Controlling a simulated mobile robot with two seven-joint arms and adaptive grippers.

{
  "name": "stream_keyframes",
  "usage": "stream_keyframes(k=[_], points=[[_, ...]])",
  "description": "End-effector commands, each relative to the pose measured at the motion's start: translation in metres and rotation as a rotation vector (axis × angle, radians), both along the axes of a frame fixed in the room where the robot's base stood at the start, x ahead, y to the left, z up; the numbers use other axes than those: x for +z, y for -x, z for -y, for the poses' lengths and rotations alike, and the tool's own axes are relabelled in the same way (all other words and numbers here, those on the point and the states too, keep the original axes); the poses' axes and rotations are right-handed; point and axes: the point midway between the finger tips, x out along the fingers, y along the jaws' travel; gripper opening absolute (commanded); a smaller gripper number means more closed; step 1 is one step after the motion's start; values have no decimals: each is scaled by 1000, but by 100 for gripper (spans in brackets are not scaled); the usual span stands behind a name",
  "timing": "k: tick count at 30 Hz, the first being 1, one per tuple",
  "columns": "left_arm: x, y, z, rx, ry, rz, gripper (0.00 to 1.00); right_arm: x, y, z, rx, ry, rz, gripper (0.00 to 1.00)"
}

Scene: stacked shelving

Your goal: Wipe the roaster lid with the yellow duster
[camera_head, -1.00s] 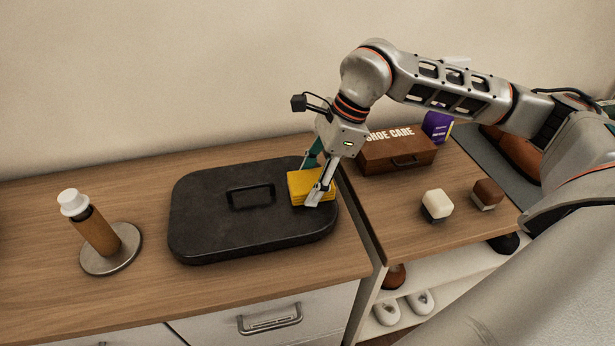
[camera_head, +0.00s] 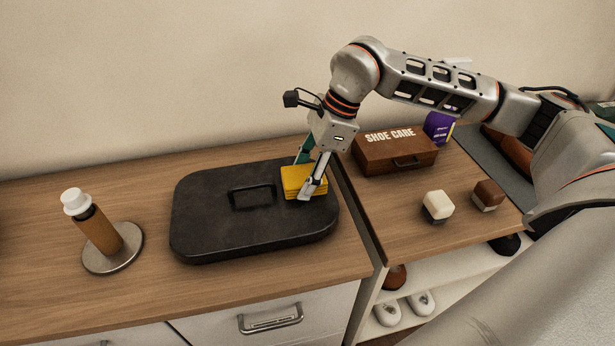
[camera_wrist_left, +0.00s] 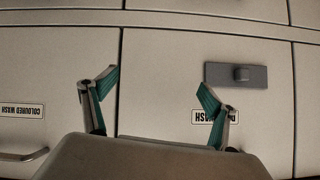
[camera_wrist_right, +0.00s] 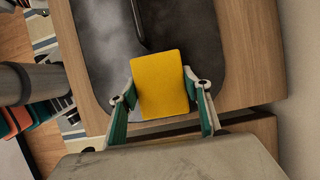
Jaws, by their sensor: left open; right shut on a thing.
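The roaster lid (camera_head: 215,230) is a dark, rounded rectangular lid with a raised handle (camera_head: 252,196), lying flat on the wooden counter. My right gripper (camera_head: 305,184) is shut on the folded yellow duster (camera_head: 297,179) at the lid's right end. In the right wrist view the duster (camera_wrist_right: 160,84) sits between both fingers over the lid (camera_wrist_right: 95,45), whose surface looks paler and smeared in places. In the head view the duster appears to rest on the lid. My left gripper (camera_wrist_left: 152,95) is open and empty in front of pale drawer fronts; it is not in the head view.
A metal stand with a wooden, white-capped bottle (camera_head: 97,229) stands left of the lid. A brown shoe care box (camera_head: 395,151), a purple box (camera_head: 438,126) and two small brushes (camera_head: 438,206) are on the right surface. The counter in front of the lid (camera_head: 220,290) is clear.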

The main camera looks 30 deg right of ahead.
Motion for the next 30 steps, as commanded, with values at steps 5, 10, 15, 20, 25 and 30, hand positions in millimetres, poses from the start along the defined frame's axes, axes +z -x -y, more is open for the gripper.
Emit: stream_keyframes(k=[5, 10, 15, 20, 25, 30], points=[[-1, 0, 0, 0, 0, -1, 86, -3, 0, 0, 1, 2, -3, 31], [2, -1, 0, 1, 0, 1, 86, -1, 0, 1, -1, 3, -2, 31], [15, -4, 0, 1, 0, 12, 86, 14, 0, 0, 0, 2, 0, 31], [29, -7, 0, 0, 0, 21, 86, 28, 0, 0, 1, 1, 1, 31], [30, -8, 0, 0, 0, 23, 86, 29, 0, 0, 0, 2, -1, 31], [29, -7, 0, 0, 0, 22, 86, 28, 0, 0, 0, 2, -1, 31]])
